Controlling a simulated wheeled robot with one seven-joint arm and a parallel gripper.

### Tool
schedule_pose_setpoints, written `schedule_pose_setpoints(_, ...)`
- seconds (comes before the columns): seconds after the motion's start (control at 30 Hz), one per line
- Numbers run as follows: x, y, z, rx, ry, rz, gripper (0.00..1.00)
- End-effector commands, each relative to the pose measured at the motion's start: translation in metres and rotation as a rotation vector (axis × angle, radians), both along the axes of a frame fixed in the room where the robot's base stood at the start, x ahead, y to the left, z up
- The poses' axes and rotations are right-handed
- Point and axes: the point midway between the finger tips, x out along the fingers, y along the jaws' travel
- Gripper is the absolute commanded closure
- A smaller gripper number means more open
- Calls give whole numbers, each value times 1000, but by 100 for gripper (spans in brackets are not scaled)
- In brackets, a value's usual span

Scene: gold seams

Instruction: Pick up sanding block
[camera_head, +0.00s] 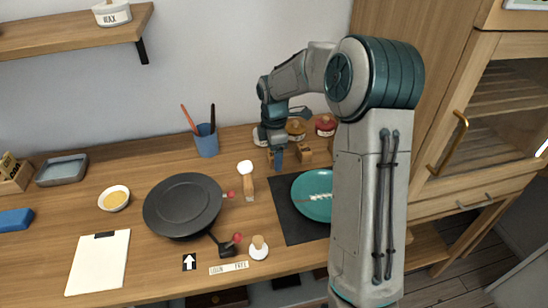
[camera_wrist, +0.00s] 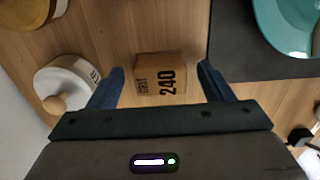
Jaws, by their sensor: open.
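The sanding block (camera_wrist: 160,73) is a small tan block marked "GRIT 240". In the wrist view it lies between and just beyond the two blue fingers of my gripper (camera_wrist: 161,72), with visible gaps on both sides. My gripper is open and empty. In the head view my gripper (camera_head: 278,158) is low over the back of the bench. A small wooden block (camera_head: 305,154) stands to its right and appears to be the sanding block, though its label cannot be read there.
A dark mat (camera_head: 291,222) with a teal plate (camera_head: 310,205) lies in front.

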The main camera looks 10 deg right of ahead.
Motion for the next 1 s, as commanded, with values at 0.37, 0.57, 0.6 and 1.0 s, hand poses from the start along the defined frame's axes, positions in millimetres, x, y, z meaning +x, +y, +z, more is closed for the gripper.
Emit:
schedule_pose_setpoints(0.37, 0, 0, -7, 0, 0, 0, 43)
schedule_pose_setpoints(0.57, 0, 0, -7, 0, 0, 0, 78)
schedule_pose_setpoints(0.6, 0, 0, -7, 0, 0, 0, 78)
schedule_pose_setpoints(1.0, 1, -1, 9, -1, -4, 0, 78)
